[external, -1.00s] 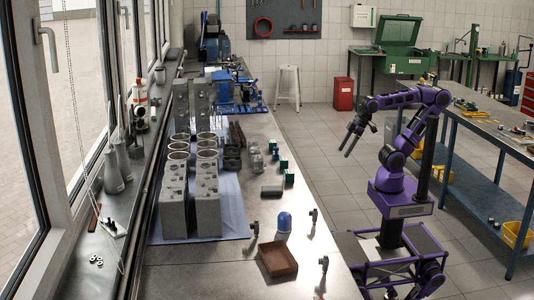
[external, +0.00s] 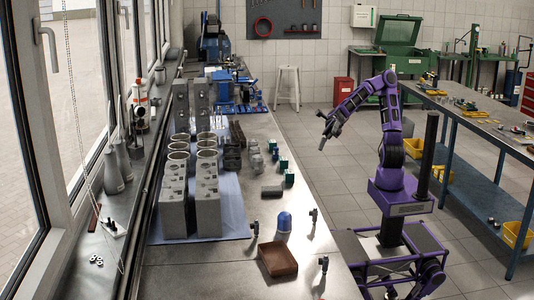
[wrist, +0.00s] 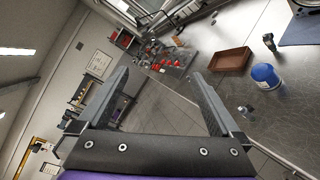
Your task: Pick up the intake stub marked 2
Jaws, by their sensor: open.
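Three small dark metal pieces that look like intake stubs stand on the near end of the bench: one left of the blue-capped part (external: 255,229), one to its right near the edge (external: 313,215), one right of the brown tray (external: 323,263). No number is readable on any of them.
A brown tray (external: 267,260) and a blue-capped part (external: 284,222) stand among the small pieces. Engine blocks (external: 207,200) and several smaller parts lie farther along the bench. A second table (external: 480,118) is at right. Open floor lies between.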

